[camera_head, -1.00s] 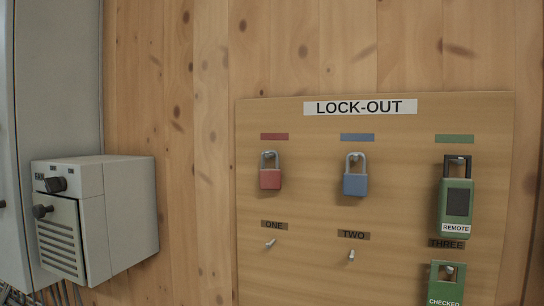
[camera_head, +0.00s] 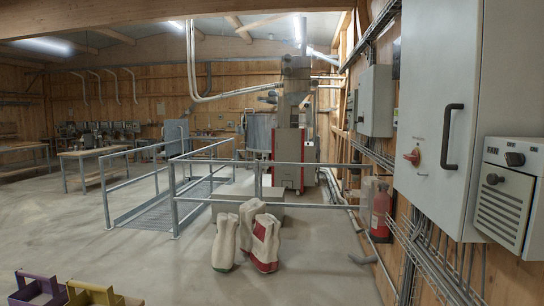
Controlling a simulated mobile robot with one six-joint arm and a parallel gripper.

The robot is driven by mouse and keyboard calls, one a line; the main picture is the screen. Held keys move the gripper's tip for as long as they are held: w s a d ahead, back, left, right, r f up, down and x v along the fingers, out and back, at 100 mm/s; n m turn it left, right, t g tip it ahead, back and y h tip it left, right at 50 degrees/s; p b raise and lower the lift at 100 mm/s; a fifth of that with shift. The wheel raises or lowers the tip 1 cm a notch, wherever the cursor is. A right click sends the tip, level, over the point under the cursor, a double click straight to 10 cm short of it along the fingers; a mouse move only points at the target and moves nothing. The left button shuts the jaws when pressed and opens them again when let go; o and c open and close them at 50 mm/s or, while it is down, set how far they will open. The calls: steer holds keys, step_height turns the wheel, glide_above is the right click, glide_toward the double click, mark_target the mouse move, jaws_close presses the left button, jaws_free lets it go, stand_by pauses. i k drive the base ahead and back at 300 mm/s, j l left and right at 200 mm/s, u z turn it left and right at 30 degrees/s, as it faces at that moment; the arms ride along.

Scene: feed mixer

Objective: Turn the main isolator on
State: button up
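A large grey cabinet (camera_head: 425,100) fills the upper right of the head view. A red-orange rotary handle (camera_head: 413,157) sits on the lower left of its door, with small text above it that I cannot read. It looks like an isolator switch, but I cannot tell its setting. A black vertical pull handle (camera_head: 451,136) is on the same door, to the right of the rotary handle. My gripper is not in view.
A beige fan box (camera_head: 505,195) with black knobs hangs at the right edge. Below the cabinet are cable trays (camera_head: 430,255) and a red extinguisher (camera_head: 381,212). Feed sacks (camera_head: 226,242) stand mid-floor before metal railings (camera_head: 215,165). Open floor (camera_head: 310,280) lies in front.

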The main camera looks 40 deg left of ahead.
mark_target(414, 158)
steer(key=u, duration=0.8)
